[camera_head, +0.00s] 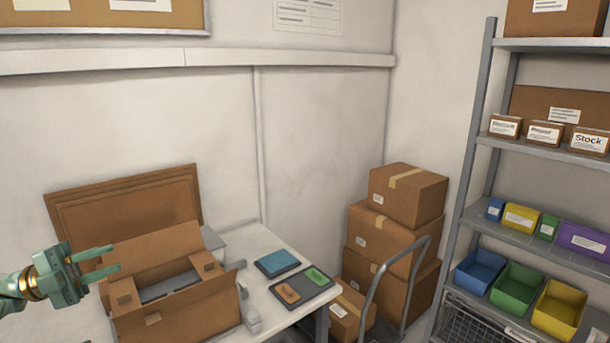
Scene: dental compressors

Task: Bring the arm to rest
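My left gripper (108,262) comes in from the left edge of the head view. It is green with a gold ring at the wrist, and its two fingers point right with a gap between them. It is open and nothing shows between the fingers. It appears in front of the left side of an open cardboard box (180,312); I cannot tell how far apart they are. My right gripper is not in the view.
The open box stands on a white table (262,240) with a grey tray (318,291) and a blue item (277,263). Stacked cartons (395,238), a hand truck (378,272) and a shelf rack (476,160) with coloured bins stand to the right.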

